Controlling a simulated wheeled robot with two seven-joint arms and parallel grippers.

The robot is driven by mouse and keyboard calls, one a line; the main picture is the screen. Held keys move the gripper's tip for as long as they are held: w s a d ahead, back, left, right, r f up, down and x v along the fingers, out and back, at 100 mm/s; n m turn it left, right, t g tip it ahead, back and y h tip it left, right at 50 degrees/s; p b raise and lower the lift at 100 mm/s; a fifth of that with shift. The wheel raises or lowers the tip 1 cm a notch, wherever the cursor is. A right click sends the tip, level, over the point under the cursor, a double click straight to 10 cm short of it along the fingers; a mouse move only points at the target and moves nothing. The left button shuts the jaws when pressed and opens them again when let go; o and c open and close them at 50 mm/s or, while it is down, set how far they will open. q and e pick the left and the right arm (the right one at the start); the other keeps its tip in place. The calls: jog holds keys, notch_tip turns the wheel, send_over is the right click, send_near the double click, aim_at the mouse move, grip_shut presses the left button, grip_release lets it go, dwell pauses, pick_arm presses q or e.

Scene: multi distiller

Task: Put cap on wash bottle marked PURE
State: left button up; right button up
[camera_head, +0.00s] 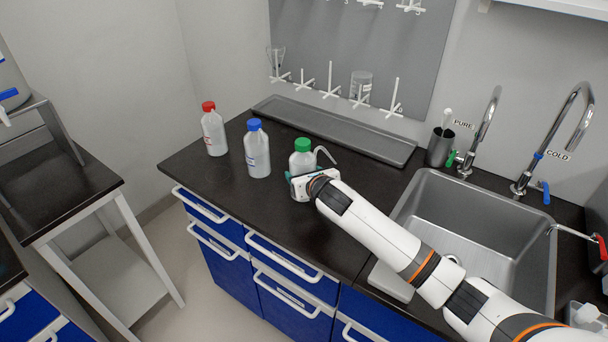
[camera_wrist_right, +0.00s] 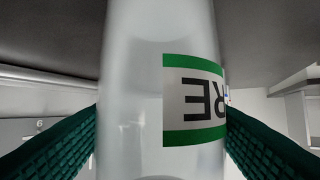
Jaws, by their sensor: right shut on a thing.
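The wash bottle with the green cap (camera_head: 302,145) stands upright on the dark counter. Its translucent white body (camera_head: 301,161) shows above my right gripper (camera_head: 293,182). The cap sits at the top of the bottle, and a bent spout tube (camera_head: 327,154) shows to its right. In the right wrist view the bottle body (camera_wrist_right: 135,80) stands between my green finger pads, shut on it. Its green-bordered label (camera_wrist_right: 195,100) shows upside-down letters "RE"; the rest is hidden. My left gripper is not in view.
A blue-capped bottle (camera_head: 257,152) and a red-capped bottle (camera_head: 214,131) stand to the left on the counter. A long grey tray (camera_head: 335,130) lies behind. The sink (camera_head: 480,215) is at the right, with taps labelled PURE and COLD. The counter's front edge is close.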

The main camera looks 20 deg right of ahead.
dwell(0.3)
jog(key=o, duration=0.8)
jog(key=shift+f, duration=0.15)
jog(key=shift+s, duration=0.1)
jog(key=v, duration=1.2)
